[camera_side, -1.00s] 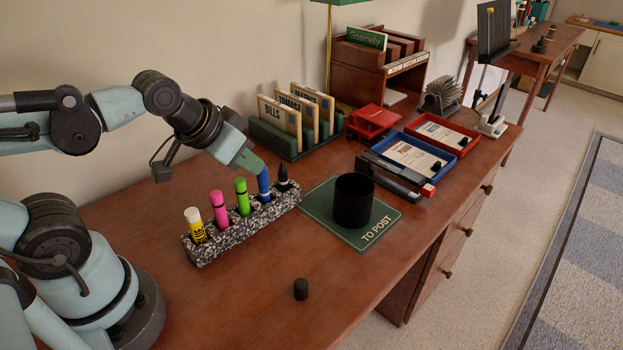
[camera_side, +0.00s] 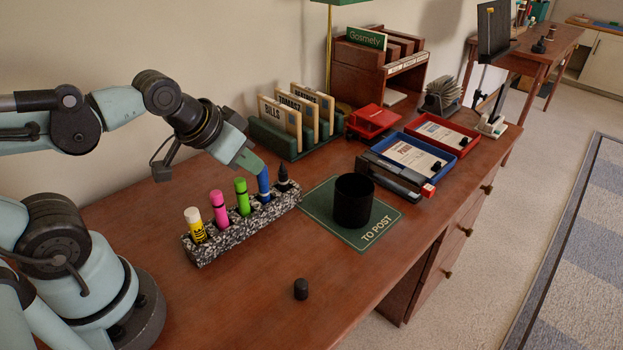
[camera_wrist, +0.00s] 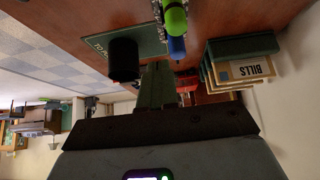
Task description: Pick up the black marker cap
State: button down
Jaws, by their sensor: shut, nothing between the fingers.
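The black marker cap (camera_side: 301,289) stands on the desk near its front edge, apart from other things. The black marker (camera_side: 283,181) is at the right end of the speckled marker holder (camera_side: 226,238), with a dark tip pointing up. My gripper (camera_side: 257,165) is shut and empty above the far end of the holder, close to the blue marker (camera_side: 263,184) in the side view. It is well away from the cap. In the wrist view my gripper (camera_wrist: 158,70) points out over the desk, and I cannot make out the cap there.
Yellow, pink and green markers stand in the holder. A black cup (camera_side: 353,204) sits on the green TO POST mat (camera_side: 318,198). Behind are a letter rack (camera_side: 270,138), a red stapler-like object (camera_side: 373,121) and trays (camera_side: 443,136). The desk around the cap is clear.

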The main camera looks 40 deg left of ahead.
jog(key=c, duration=0.9)
grip_release()
jog(key=shift+d, duration=0.1)
jog(key=n+g, duration=0.7)
send_over(301, 283)
jog(key=f, duration=0.7)
jog(key=shift+w+d+f, duration=0.15)
jog(key=shift+d+f, duration=0.2)
jog(key=shift+f, duration=0.05)
jog(key=shift+a+f, duration=0.2)
jog(key=shift+f, duration=1.2)
jog(key=shift+a+f, duration=0.15)
jog(key=shift+f, duration=1.25)
